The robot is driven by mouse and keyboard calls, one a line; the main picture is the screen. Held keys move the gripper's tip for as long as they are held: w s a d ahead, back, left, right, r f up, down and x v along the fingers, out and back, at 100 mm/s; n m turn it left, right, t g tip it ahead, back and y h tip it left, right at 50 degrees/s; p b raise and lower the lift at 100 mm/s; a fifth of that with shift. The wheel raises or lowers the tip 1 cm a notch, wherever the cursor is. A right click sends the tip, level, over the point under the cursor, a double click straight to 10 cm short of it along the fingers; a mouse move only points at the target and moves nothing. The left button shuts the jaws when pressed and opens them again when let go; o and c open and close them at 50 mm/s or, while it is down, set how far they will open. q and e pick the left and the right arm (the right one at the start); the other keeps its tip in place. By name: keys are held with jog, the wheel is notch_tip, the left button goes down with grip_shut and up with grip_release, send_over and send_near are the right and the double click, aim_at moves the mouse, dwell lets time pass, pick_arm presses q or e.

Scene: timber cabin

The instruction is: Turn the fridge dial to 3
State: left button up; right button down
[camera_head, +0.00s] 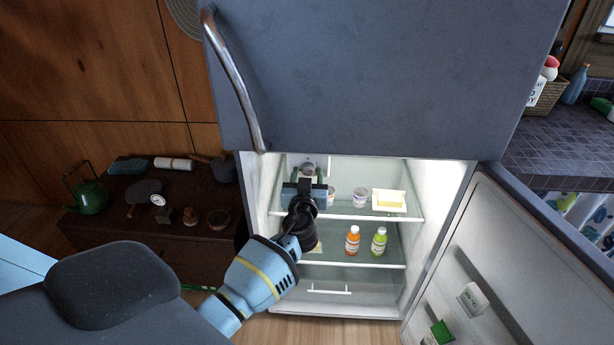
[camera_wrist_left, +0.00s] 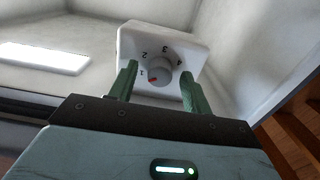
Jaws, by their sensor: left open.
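The fridge dial (camera_wrist_left: 160,72) is a round light-grey knob on a white box (camera_wrist_left: 186,45) marked with numbers 1 to 4. Its red mark points to the lower left, at the 1. In the head view the dial (camera_head: 308,169) is small, at the back of the upper compartment, partly hidden by my gripper. My left gripper (camera_head: 306,175) reaches into the open fridge. In the left wrist view its green fingers (camera_wrist_left: 158,70) are apart, one on either side of the dial; I cannot tell whether they touch it. My right gripper is not in view.
The fridge door (camera_head: 500,245) stands open at the right. A butter dish (camera_head: 388,201) and small cups share the upper shelf. An orange bottle (camera_head: 352,240) and a green bottle (camera_head: 379,241) stand on the shelf below. The closed upper door (camera_head: 390,75) overhangs the opening.

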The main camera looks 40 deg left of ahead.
pick_arm(q)
jog(key=c, duration=1)
jog(key=shift+o, duration=0.2)
